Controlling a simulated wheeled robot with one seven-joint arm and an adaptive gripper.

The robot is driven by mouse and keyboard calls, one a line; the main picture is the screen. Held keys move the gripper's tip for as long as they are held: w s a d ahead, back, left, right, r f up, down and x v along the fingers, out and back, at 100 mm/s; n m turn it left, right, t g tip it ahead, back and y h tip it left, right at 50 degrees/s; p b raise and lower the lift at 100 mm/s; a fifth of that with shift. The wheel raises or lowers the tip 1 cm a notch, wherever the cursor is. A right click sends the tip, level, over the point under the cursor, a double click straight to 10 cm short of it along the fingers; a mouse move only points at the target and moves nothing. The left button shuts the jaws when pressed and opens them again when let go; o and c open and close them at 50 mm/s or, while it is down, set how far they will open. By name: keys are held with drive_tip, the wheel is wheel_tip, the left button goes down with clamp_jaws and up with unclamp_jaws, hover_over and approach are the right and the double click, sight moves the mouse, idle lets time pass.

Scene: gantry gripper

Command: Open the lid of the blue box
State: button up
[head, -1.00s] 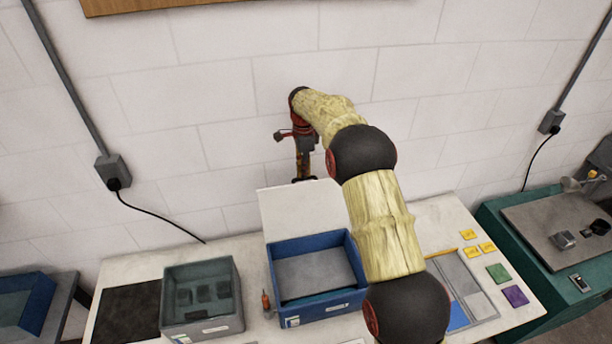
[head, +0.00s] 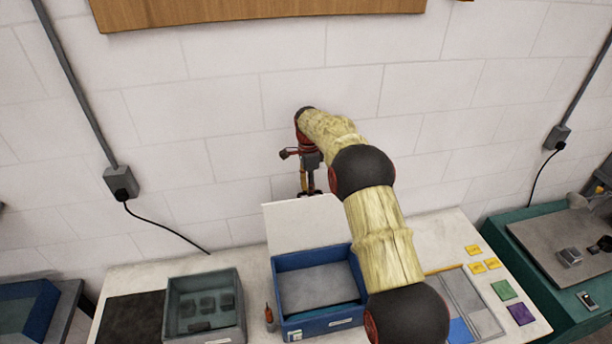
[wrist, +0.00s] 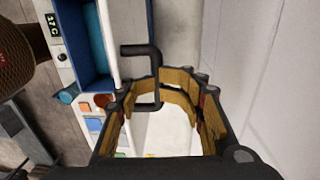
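The blue box (head: 328,321) stands on the table with its top open. Its pale lid (head: 305,226) is raised behind it, leaning back toward the wall. In the wrist view the blue box (wrist: 93,45) is at upper left, and the lid (wrist: 108,45) shows as a thin white edge with a dark U-shaped handle (wrist: 155,65). My gripper (head: 308,190) is behind the lid's top edge, with its tips hidden in the head view. In the wrist view my gripper (wrist: 165,85) has its segmented fingers spread, with wide space between them. The handle's lower end overlaps that space; contact is unclear.
A grey-green open bin (head: 203,305) and a dark mat (head: 130,320) lie left of the box. A small orange-tipped tool (head: 269,316) stands between. A divided tray (head: 468,300) and coloured tiles (head: 503,290) lie right. The white wall is close behind.

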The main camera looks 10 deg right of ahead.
drive_tip(key=w+r+p, duration=0.2)
drive_tip(key=w+p, duration=0.5)
drive_tip(key=shift+w, duration=0.3)
idle(0.4)
drive_tip(key=shift+f, duration=0.1)
idle(0.3)
wheel_tip(320, 180, up, 10)
idle(0.5)
idle(0.4)
